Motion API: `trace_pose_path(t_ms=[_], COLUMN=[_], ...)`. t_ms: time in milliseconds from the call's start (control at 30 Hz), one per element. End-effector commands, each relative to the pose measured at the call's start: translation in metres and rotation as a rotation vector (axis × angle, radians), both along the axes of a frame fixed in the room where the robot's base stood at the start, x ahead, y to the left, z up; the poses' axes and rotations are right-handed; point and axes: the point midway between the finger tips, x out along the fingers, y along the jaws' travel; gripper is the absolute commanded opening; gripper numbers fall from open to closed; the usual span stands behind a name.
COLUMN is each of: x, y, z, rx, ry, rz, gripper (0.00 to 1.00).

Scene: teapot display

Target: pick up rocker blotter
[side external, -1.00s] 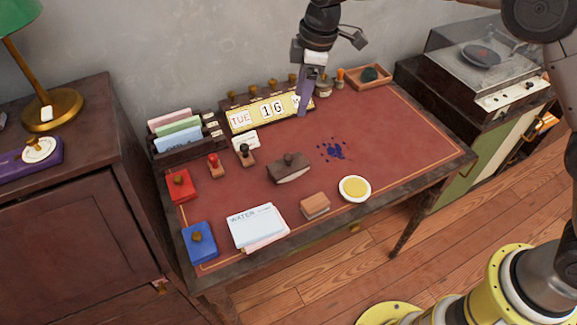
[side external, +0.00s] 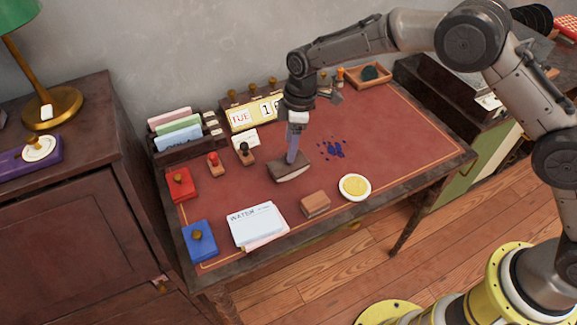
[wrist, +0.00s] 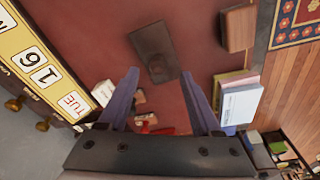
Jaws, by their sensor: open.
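The rocker blotter (side external: 290,174) is a dark brown block with a pale curved underside, on the red desk top (side external: 390,135) left of the dark blue ink spots (side external: 332,149). In the wrist view the blotter (wrist: 150,40) lies ahead of the fingertips, its round knob (wrist: 158,70) appearing between them. My gripper (side external: 291,158) points down directly over the blotter, its purple fingers hiding the knob in the side view. In the wrist view my gripper (wrist: 160,74) has its fingers wide apart with nothing held. I cannot tell whether the fingers touch the blotter.
Hand stamps (side external: 246,155) stand to the left, with a calendar (side external: 250,115) behind. A wooden block (side external: 315,205), a yellow dish (side external: 355,187) and papers (side external: 257,226) lie in front. The desk's right side is mostly clear.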

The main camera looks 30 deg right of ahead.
Motion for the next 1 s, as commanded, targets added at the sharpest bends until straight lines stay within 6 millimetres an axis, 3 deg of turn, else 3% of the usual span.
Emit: trace_pose_path(t_ms=[200,500,867,1000], x=[0.003,0.004,0.004,0.004], y=[0.002,0.002,0.002,0.002], z=[-0.029,-0.034,-0.034,-0.034], rx=[-0.001,0.0,0.0,0.0], ry=[0.001,0.0,0.0,0.0], rz=[0.0,0.0,-0.001,-0.001], gripper=[0.66,0.66,0.03,0.0])
